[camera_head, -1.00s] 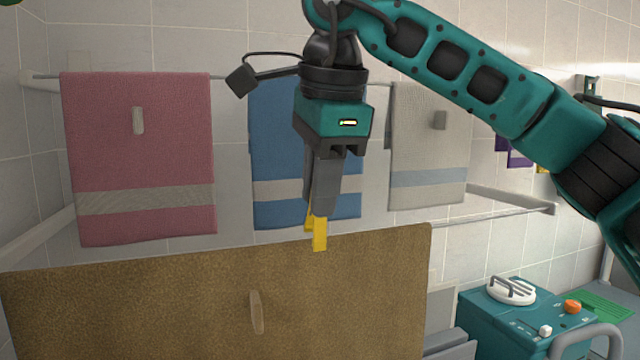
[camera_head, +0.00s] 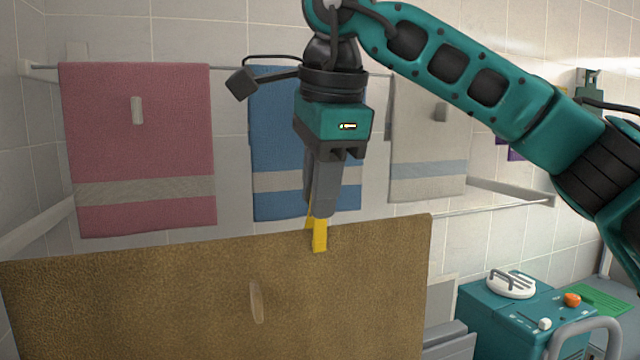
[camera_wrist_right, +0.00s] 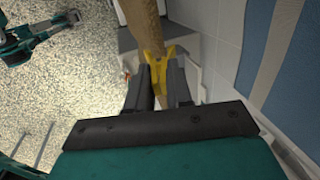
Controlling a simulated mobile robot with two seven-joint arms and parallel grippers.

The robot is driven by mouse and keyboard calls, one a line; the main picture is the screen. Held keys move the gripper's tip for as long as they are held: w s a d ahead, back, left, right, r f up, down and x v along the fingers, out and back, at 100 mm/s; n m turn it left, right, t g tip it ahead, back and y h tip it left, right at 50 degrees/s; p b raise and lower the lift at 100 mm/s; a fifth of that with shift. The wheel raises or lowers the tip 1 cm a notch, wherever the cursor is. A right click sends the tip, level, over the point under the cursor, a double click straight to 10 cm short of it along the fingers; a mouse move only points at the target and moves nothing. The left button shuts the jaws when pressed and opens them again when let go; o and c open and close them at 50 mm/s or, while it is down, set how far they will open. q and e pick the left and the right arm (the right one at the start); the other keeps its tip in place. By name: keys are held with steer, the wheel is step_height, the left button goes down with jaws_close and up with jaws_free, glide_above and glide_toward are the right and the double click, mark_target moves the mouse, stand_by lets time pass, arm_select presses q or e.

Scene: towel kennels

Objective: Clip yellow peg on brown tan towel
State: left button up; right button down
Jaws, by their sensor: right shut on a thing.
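The brown tan towel (camera_head: 160,295) hangs in the foreground of the head view, its top edge rising to the right. My right gripper (camera_head: 319,214) points down above that edge, shut on the yellow peg (camera_head: 319,236). One peg leg overlaps the towel's front face; the other goes behind the edge. In the right wrist view, the peg's jaws (camera_wrist_right: 168,54) are spread around the towel's edge (camera_wrist_right: 146,30), between my finger ends (camera_wrist_right: 157,86). A teal arm, probably my left, shows at that view's upper left; its gripper's state is unclear.
Pink (camera_head: 140,135), blue (camera_head: 275,205) and light grey (camera_head: 430,150) towels hang on a wall rail behind. A beige clip (camera_head: 257,302) is on the brown towel's face. A teal machine (camera_head: 510,315) stands at lower right.

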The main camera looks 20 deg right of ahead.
steer(key=shift+f, duration=0.1)
stand_by(0.3)
steer(key=shift+c, duration=2.3)
jaws_free()
step_height(320, 180, up, 3)
steer(key=shift+f+p, duration=0.1)
steer(key=shift+p, duration=1.15)
steer(key=shift+r, duration=2.6)
